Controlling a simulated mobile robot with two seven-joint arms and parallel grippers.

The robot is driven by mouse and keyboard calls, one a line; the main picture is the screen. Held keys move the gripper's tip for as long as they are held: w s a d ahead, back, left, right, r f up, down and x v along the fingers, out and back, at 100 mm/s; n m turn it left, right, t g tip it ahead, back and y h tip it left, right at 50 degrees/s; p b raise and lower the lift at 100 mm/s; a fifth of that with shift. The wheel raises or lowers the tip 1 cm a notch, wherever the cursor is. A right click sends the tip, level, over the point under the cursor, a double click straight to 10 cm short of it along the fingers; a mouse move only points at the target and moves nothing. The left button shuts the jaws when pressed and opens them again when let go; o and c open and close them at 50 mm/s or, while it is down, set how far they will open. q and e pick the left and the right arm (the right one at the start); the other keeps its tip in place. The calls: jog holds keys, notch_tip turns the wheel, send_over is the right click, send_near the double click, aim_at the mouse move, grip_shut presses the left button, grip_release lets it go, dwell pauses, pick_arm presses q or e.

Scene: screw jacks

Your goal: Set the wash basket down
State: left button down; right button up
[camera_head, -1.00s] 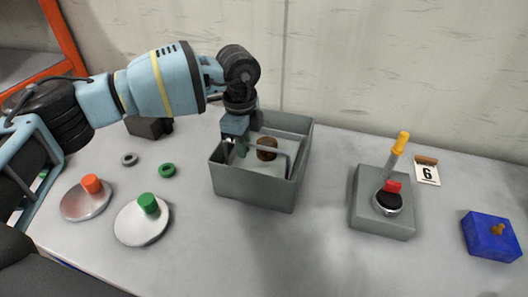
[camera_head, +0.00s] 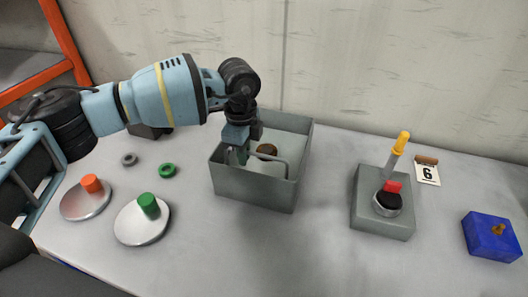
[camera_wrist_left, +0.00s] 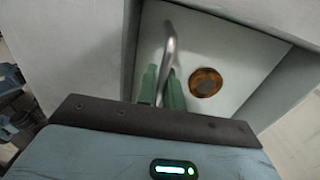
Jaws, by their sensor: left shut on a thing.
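The grey open-topped box (camera_head: 255,190) stands on the table near the middle. Inside it a bent grey metal handle (camera_head: 274,161), which seems to belong to the wash basket, shows beside a brown round part (camera_head: 267,149). My left gripper (camera_head: 242,155) reaches down inside the box and is shut on this handle. In the left wrist view, its green fingers (camera_wrist_left: 160,88) close around the handle (camera_wrist_left: 169,48), with the brown part (camera_wrist_left: 205,82) to their right. The box wall and gripper hide much of the basket, so I cannot tell whether it touches the box floor.
Two round plates with an orange peg (camera_head: 91,183) and a green peg (camera_head: 149,206) lie left. A grey block with a yellow-tipped lever (camera_head: 396,155), a number card (camera_head: 428,172) and a blue block (camera_head: 490,237) stand right. The front middle is clear.

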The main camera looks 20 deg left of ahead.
pick_arm(q)
jog(key=shift+s+f, duration=0.15)
jog(key=shift+f, duration=0.95)
jog(key=shift+s+f, duration=0.1)
jog(key=shift+f, duration=0.15)
jog(key=c, duration=1.7)
grip_release()
jog(key=shift+f, duration=0.1)
jog(key=o, duration=0.4)
jog(key=shift+w, duration=0.25)
jog(key=shift+r, duration=0.25)
